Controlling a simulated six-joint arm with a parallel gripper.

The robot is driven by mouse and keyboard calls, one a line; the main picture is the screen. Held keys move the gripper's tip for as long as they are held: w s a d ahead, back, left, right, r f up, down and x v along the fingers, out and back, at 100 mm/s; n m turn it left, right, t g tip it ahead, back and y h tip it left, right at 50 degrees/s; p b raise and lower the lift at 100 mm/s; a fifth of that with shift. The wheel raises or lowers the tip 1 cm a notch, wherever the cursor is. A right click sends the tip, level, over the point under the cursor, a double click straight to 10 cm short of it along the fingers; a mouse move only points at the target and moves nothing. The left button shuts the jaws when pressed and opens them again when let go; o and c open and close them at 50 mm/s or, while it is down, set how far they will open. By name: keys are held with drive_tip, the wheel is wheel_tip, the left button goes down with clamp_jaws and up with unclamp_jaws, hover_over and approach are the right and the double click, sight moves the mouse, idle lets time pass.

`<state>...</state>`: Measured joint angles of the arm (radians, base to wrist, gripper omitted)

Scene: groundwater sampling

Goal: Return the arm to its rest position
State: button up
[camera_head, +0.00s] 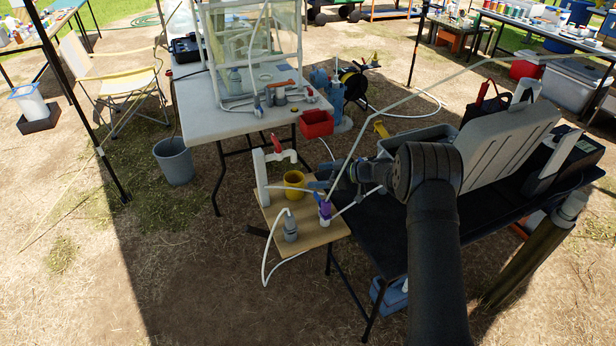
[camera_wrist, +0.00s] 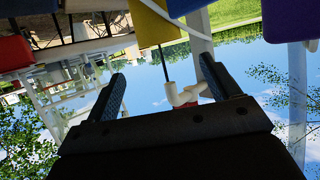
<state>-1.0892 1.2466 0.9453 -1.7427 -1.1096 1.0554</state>
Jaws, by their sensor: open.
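My arm reaches from the lower right of the head view to the wooden board. My gripper (camera_head: 322,177) is above the board's right part, beside the yellow cup (camera_head: 294,182). In the wrist view my gripper (camera_wrist: 160,72) shows two blue-padded fingers spread apart, with nothing held between them. A white tap spout (camera_wrist: 182,96) appears beyond the gap in that view, which looks upside down. The white standpipe (camera_head: 262,178) with a red handle stands at the board's back left. A purple-and-blue valve (camera_head: 325,211) stands just below my gripper in the head view.
The wooden board (camera_head: 322,233) also carries a grey fitting (camera_head: 290,228) and white tubing. A black table (camera_head: 400,240) with a grey case (camera_head: 508,145) lies right. A white table (camera_head: 200,118) with a red bin (camera_head: 316,123) stands behind. A grey bucket (camera_head: 174,161) stands left on open ground.

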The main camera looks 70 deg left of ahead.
sight(295, 173)
drive_tip(key=shift+v, duration=0.75)
drive_tip(key=x, duration=1.2)
drive_tip(key=shift+s, duration=0.1)
wheel_tip(295, 173, up, 2)
drive_tip(key=shift+r, duration=0.9)
